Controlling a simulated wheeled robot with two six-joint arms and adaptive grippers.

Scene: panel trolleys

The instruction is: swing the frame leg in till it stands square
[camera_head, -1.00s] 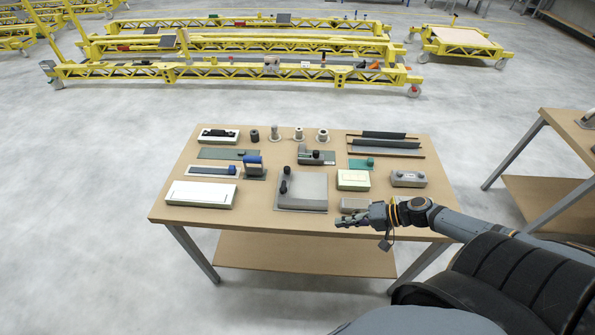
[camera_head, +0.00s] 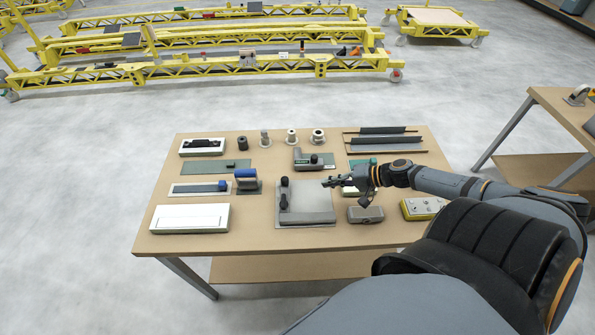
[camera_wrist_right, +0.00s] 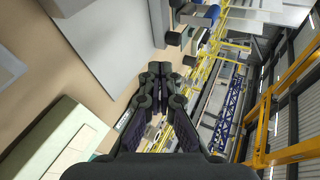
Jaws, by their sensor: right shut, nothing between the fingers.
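Long yellow truss frames (camera_head: 210,67) stand on the floor beyond the table, with a slanted yellow post (camera_head: 22,35) at the left and another post (camera_head: 150,40) further right. I cannot tell which part is the frame leg. My right gripper (camera_head: 330,182) is shut and empty above the table, at the right edge of a grey plate with dark knobs (camera_head: 305,205). It is well short of the frames. In the right wrist view its fingers (camera_wrist_right: 160,85) are together, with table items at left and yellow frames beyond. My left gripper is not in view.
The wooden table (camera_head: 180,243) carries several blocks, spools and plates. A second table (camera_head: 560,105) stands at the right, and a small yellow trolley (camera_head: 435,22) at the back right. Grey floor (camera_head: 70,150) is clear left of the table and before the frames.

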